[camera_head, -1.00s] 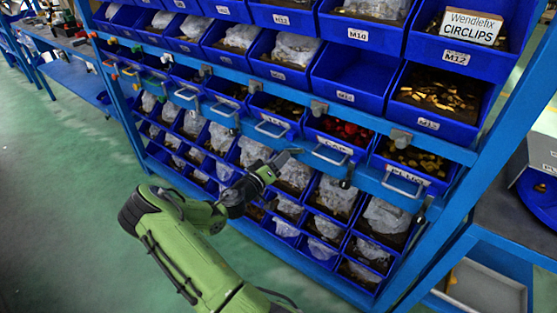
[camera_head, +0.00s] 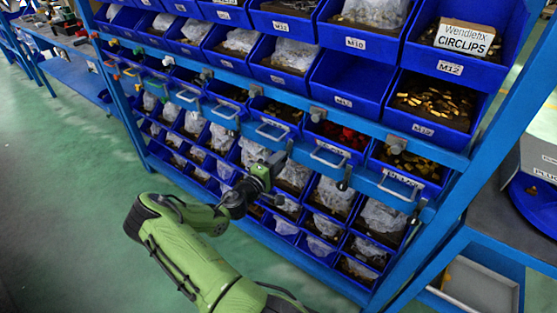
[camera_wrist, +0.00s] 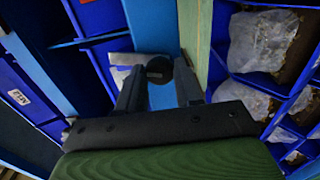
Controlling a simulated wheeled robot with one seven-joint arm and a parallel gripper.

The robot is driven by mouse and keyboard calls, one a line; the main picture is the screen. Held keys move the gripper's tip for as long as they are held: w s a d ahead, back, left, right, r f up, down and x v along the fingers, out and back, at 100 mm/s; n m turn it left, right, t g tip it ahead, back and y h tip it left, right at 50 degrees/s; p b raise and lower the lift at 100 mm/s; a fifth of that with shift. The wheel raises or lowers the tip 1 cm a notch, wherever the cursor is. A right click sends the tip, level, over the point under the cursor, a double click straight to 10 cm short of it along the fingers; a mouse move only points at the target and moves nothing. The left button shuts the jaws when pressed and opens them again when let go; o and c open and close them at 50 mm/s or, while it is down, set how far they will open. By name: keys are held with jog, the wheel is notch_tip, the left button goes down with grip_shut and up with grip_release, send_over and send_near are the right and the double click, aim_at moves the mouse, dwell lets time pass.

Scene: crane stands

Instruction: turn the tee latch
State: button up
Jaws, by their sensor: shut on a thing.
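My gripper (camera_head: 271,163) is at the lower blue rail of the bin rack in the head view, turned on its wrist. In the wrist view, the gripper's two dark fingers (camera_wrist: 159,76) close on a dark round piece with a grey centre, the tee latch (camera_wrist: 158,67). The fingers hide its sides, and its crossbar cannot be clearly made out. In the head view the gripper covers most of the held latch.
The rack holds rows of blue bins with bagged parts. Pull handles (camera_head: 328,154) and other latches (camera_head: 345,179) stick out along the rails near my gripper. A blue-framed bench (camera_head: 480,205) stands at the right. Green floor (camera_head: 70,190) at the left is open.

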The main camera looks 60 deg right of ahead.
jog(key=shift+n, duration=0.6)
jog(key=o, duration=1)
jog(key=shift+o, duration=0.2)
jog(key=w+a+p, duration=0.1)
jog(key=w+a, duration=0.1)
jog(key=a, duration=1.3)
jog(key=shift+w+a+p, duration=0.25)
jog(key=shift+a+p, duration=0.1)
jog(key=shift+p, duration=0.05)
